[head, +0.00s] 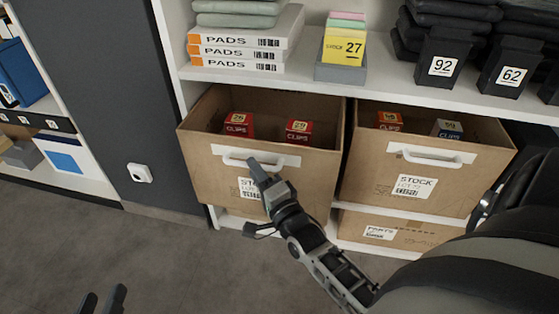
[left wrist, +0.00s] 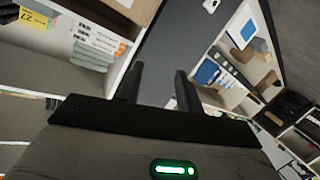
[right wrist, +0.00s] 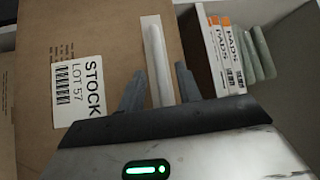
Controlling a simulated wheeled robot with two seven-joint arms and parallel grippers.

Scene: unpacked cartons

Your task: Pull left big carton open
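The left big carton (head: 225,175) is a brown open-topped box in the shelf bay. Its front stands out past the shelf above, and red CLIPS boxes (head: 238,124) show inside. Its white handle (head: 235,158) runs across the upper front. My right gripper (head: 262,172) is at the right part of this handle. In the right wrist view its fingers (right wrist: 160,90) are apart, one on each side of the handle (right wrist: 157,60); contact cannot be told. My left gripper (head: 103,299) is low at the left, away from the carton, open and empty in the left wrist view (left wrist: 160,88).
A second big carton (head: 400,190) with its own handle stands close on the right. A lower PARTS carton (head: 400,232) is beneath it. PADS boxes (head: 235,52) and black bins (head: 440,65) fill the shelf above. The floor (head: 180,250) in front is clear.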

